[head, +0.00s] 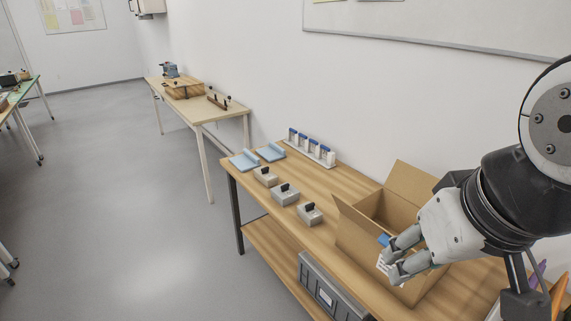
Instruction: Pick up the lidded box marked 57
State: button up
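Three small grey lidded boxes with black knobs stand in a slanting row on the wooden bench: a far one (265,177), a middle one (285,195) and a near one (309,214). No number is readable on any of them, so I cannot tell which is marked 57. My gripper (391,263) is at the right, in front of an open cardboard carton and well to the right of the lidded boxes. Its fingers are apart, and I see no lidded box between them.
The cardboard carton (358,232) has raised flaps; small blue and white details show by my fingers. A rack of blue-topped white vials (311,148) and two light-blue folded items (244,160) stand farther back. A grey case (325,290) is below the bench's front edge.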

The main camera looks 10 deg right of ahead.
aim_at(308, 212)
jog(key=i+j+z, duration=0.15)
jog(key=j, duration=0.2)
jog(key=i+j+z, duration=0.15)
jog(key=j, duration=0.25)
jog(key=i+j+z, duration=0.2)
jog(key=j, duration=0.2)
jog(key=i+j+z, duration=0.15)
jog(key=j, duration=0.25)
jog(key=j+z, duration=0.15)
jog(key=j, duration=0.25)
jog(key=i, duration=0.05)
